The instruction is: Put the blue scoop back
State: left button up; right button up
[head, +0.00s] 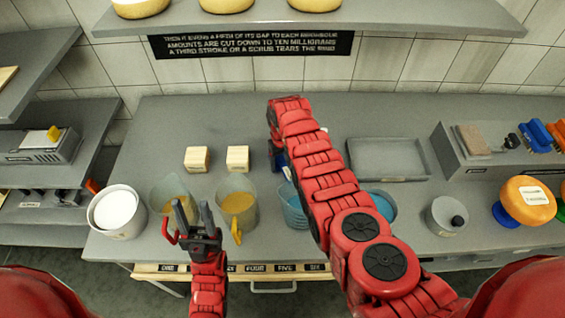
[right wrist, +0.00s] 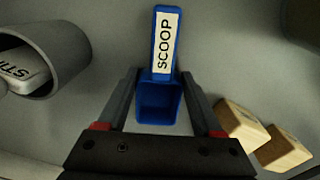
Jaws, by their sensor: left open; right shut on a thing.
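The blue scoop (right wrist: 159,97) has a handle with a white label reading SCOOP, and its square cup is towards me in the right wrist view. My right gripper (right wrist: 160,82) is shut on the scoop, with one finger on each side. In the head view a bit of the blue scoop (head: 281,160) shows beside my right gripper (head: 276,148), mostly hidden by my right arm. My left gripper (head: 193,212) is open and empty, in front of two jugs of yellow liquid.
Two wooden blocks (head: 197,159) (head: 238,158), a grey tray (head: 388,158) and jugs (head: 238,204) stand on the counter (head: 330,112). A white-filled bucket (head: 117,211) is left, a grey pot (head: 447,215) and orange cheese wheel (head: 527,200) right. A grey cylinder (right wrist: 66,58) shows in the wrist view.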

jog(key=shift+f, duration=0.2)
jog(key=o, duration=1.4)
jog(key=shift+c, duration=0.2)
jog(key=shift+r, duration=0.15)
